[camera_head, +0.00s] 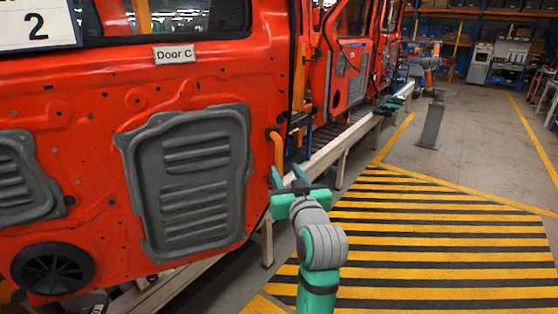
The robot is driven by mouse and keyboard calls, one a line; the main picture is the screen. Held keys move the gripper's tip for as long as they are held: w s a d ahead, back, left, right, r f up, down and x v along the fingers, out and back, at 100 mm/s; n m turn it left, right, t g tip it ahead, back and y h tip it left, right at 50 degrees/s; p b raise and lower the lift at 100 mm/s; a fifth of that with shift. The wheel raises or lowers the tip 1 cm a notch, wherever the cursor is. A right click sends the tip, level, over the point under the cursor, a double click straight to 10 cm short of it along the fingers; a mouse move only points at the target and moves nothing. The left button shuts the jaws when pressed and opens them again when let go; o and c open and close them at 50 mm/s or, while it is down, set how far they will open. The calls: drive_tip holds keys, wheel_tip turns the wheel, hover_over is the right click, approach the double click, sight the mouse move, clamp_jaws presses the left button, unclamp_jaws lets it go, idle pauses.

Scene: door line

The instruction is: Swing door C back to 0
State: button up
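Door C (90,90) is a large red car door panel filling the left of the head view, with a white "Door C" label (174,54) near its top. It carries a grey ribbed cover (190,180) and a black round speaker (52,269). An orange bar (278,150) stands at the door's right edge. My teal gripper (288,176) is just below this bar, by the door's right edge. Its two fingers are spread apart with nothing visible between them. I cannot tell whether it touches the bar or the door. How far the door is swung is not clear.
More red doors (350,75) stand behind along a pale rail (335,148) on legs. A sign with "2" (38,25) is at top left. Yellow-black striped floor (430,235) lies clear to the right. A grey post with a base plate (431,127) stands farther back.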

sight(280, 161)
drive_tip(key=x, duration=0.7)
drive_tip(key=shift+w+a, duration=0.1)
drive_tip(key=shift+w, duration=0.3)
clamp_jaws()
